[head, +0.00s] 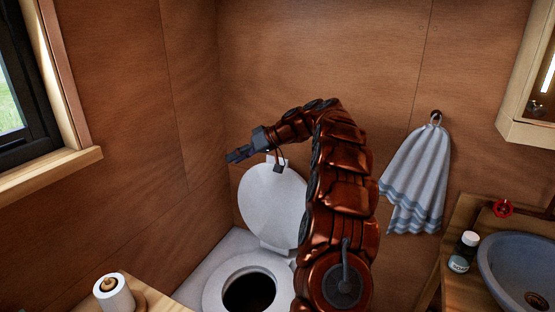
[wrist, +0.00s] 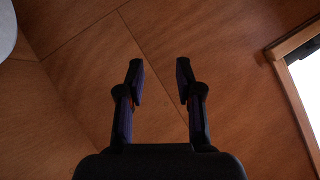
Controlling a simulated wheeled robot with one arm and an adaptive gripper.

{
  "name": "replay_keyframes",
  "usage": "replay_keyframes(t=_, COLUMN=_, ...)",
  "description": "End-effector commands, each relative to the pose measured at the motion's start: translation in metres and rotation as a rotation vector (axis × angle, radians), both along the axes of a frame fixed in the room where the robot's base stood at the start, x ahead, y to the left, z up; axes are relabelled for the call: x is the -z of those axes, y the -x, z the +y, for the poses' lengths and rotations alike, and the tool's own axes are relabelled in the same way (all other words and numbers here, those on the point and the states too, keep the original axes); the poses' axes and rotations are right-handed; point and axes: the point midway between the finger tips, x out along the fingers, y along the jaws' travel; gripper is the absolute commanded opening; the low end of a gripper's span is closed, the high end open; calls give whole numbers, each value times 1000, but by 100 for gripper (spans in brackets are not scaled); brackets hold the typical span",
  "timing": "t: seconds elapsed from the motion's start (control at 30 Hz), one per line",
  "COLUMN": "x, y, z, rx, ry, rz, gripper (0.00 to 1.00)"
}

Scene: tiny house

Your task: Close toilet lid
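The white toilet lid (head: 272,203) stands raised against the wood wall in the head view. Below it is the white toilet seat (head: 214,298) around the dark bowl opening. My gripper (head: 230,157) is above and to the left of the lid's top edge, pointing left. In the wrist view my gripper (wrist: 160,72) has its two fingers apart with nothing between them, facing bare wood wall. A white rounded edge, probably the lid (wrist: 6,28), shows at the top left of the wrist view. My arm hides the right part of the lid and seat.
A window (head: 22,92) with a wooden sill is on the left. A toilet paper roll (head: 114,293) stands on a wooden surface at the lower left. A striped towel (head: 415,182) hangs right of my arm. A bottle (head: 463,252) stands beside the grey sink (head: 520,270).

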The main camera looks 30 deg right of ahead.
Motion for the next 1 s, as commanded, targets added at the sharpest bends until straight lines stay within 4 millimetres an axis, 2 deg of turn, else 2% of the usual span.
replay_keyframes(t=0.03, x=5, y=-6, z=-18, rx=13, ry=5, rz=-27, gripper=35)
replay_keyframes(t=0.3, x=24, y=-21, z=-103, rx=61, ry=60, rz=-186, gripper=35)
replay_keyframes(t=0.6, x=50, y=-17, z=-190, rx=100, ry=172, rz=-341, gripper=35)
replay_keyframes(t=0.8, x=61, y=-10, z=-221, rx=106, ry=233, rz=-401, gripper=35)
replay_keyframes(t=1.0, x=63, y=-8, z=-231, rx=106, ry=258, rz=-425, gripper=35)
